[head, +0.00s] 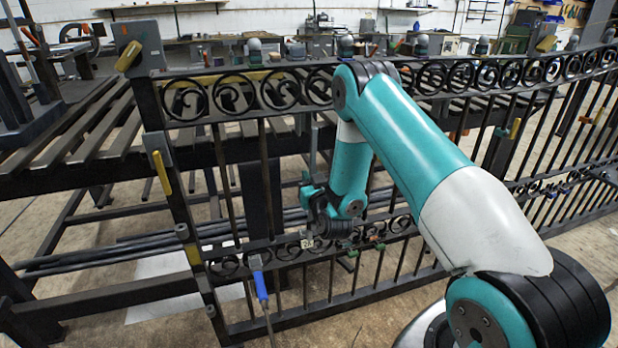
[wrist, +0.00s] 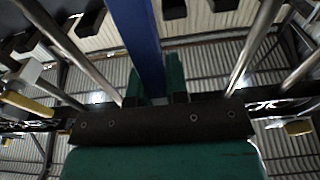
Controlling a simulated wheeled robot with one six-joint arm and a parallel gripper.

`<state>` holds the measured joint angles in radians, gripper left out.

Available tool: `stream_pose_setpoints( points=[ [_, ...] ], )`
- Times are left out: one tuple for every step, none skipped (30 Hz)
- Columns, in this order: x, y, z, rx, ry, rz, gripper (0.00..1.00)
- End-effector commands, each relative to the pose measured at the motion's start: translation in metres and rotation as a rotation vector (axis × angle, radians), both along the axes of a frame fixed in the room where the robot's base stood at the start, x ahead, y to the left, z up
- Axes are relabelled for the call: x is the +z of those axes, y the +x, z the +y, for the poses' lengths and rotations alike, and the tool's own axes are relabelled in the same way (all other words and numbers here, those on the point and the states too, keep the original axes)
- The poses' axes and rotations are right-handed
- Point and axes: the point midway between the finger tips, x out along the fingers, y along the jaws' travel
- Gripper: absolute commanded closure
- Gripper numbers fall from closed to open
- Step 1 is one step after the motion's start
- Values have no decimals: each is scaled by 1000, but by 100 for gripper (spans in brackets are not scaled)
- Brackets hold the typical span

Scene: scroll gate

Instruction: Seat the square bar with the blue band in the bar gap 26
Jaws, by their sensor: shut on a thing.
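The square bar shows its blue band (wrist: 138,38) in the wrist view, running up out of the picture from between my green fingers. My gripper (wrist: 160,85) is shut on it there. In the head view my gripper (head: 311,190) is at the gate's front, between the upper scroll row and the lower rail, and a thin upright bar (head: 314,145) rises from it. A small pale tag (head: 307,243), perhaps reading 26, sits on the lower rail just below my gripper. The bar's lower end and the gap's sockets are hidden or too small to judge.
The dark gate (head: 220,170) has upright bars on both sides. Yellow-handled clamps (head: 162,172) grip the left post. Scroll rings (head: 280,88) line the top. A slatted table (head: 90,130) stands behind at left.

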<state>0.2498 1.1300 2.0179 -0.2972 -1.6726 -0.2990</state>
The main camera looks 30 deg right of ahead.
Motion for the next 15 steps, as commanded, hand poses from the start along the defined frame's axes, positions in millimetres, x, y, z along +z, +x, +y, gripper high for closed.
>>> stream_pose_setpoints(
  points=[
    [1,-2,1,0,-1,-2,100],
    [1,-3,1,0,-1,-2,100],
    [1,-5,2,0,0,-2,100],
    [1,-7,2,0,0,-2,100],
    [1,-8,3,0,0,-3,100],
    [1,-10,3,0,0,-3,100],
    [1,-11,4,0,0,-3,100],
    [1,-13,4,0,-1,-2,100],
    [1,-15,5,0,-1,-3,100],
    [1,-16,5,0,-1,-3,100],
    [1,-17,5,0,-1,-3,100],
    [1,-19,6,0,0,-3,100],
    [1,-21,6,1,0,-3,100],
    [1,-22,7,0,0,-3,100],
    [1,-24,7,0,0,-3,100]
  ],
)
